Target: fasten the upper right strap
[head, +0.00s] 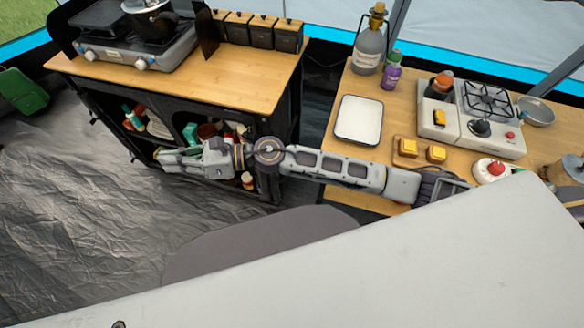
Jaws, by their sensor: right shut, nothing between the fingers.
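My right gripper (180,158) reaches leftward in front of the open shelves of the black camp cabinet (285,130). Its fingers are shut and I see nothing held. I cannot make out the upper right strap; the arm crosses the cabinet's lower front right part and hides some of it. My left gripper is not in view.
Bottles and packets fill the cabinet shelves; a stove (135,50) and several canisters stand on its wooden top. The right table holds a white tray (358,120), a tall bottle (369,48) and a burner unit (488,100). Crumpled grey floor (70,220) is open at left.

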